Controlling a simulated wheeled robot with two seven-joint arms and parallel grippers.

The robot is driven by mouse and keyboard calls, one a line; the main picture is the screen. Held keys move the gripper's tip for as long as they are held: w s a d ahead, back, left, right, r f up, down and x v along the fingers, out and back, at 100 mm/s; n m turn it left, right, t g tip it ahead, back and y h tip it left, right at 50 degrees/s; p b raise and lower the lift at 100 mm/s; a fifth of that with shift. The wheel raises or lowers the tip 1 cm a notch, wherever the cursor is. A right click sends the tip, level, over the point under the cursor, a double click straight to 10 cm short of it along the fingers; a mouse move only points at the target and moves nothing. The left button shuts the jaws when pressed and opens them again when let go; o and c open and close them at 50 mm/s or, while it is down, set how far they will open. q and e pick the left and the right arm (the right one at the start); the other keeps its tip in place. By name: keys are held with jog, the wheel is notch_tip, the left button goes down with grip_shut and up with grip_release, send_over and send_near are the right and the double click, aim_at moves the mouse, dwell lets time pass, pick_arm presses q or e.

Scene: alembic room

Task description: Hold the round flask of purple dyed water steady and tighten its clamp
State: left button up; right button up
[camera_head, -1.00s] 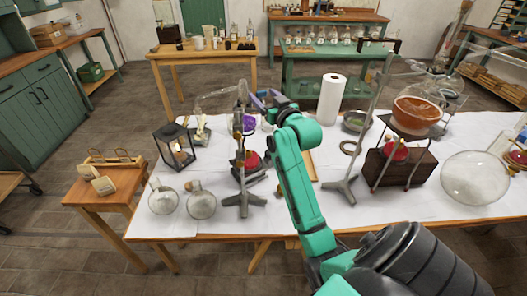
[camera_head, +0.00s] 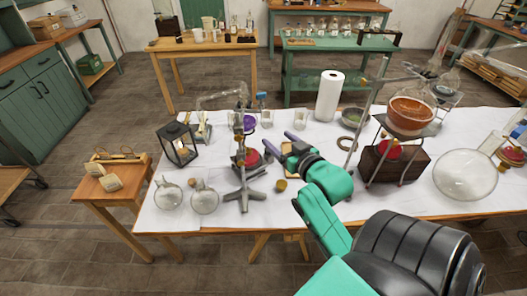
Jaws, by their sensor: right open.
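The round flask of purple dyed water (camera_head: 249,122) is held up on a metal stand (camera_head: 244,193) left of the table's middle. A red round item (camera_head: 250,158) sits below it on the stand. The clamp (camera_head: 238,120) is at the flask's left, small and partly hidden by the stand's rod, so its tightness cannot be told. My right gripper (camera_head: 277,141) is open and empty, to the right of the flask and a little lower in the picture, apart from it. Its two purple-blue fingers point left and back. My left gripper is out of view.
A lantern (camera_head: 178,144) and two clear round flasks (camera_head: 204,201) stand left of the stand. A paper towel roll (camera_head: 329,96) stands behind my gripper. A tripod with an orange bowl (camera_head: 411,115) and a large clear flask (camera_head: 464,175) stand at the right.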

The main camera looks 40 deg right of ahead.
jog(key=s+a+f+n+g+y, duration=0.1)
jog(key=s+a+f+g, duration=0.1)
jog(key=f, duration=0.5)
jog(key=s+a+f+n+g+y, duration=0.1)
jog(key=a+f+g, duration=0.3)
jog(key=f, duration=0.4)
jog(key=s+a+f+n+g+y, duration=0.1)
jog(key=s+a+f+g, duration=0.2)
jog(key=a+f, duration=0.2)
notch_tip(320, 180, down, 3)
jog(key=shift+s+a+r+g, duration=0.1)
jog(key=shift+s+a+g, duration=0.25)
jog(key=shift+s+g, duration=0.05)
jog(key=shift+r, duration=0.1)
jog(key=s+a+r+n+g, duration=0.1)
jog(key=s+a+r+g, duration=0.15)
jog(key=s+r, duration=0.2)
jog(key=s+f+g+b, duration=0.1)
jog(key=s+f, duration=0.1)
jog(key=f, duration=1.1)
jog(key=s+f+b, duration=0.1)
jog(key=s+f, duration=0.2)
jog(key=f, duration=1.1)
jog(key=s+d+f+g, duration=0.1)
jog(key=s+d+f, duration=0.2)
jog(key=s+f, duration=0.9)
jog(key=s, duration=0.3)
jog(key=shift+n, duration=0.3)
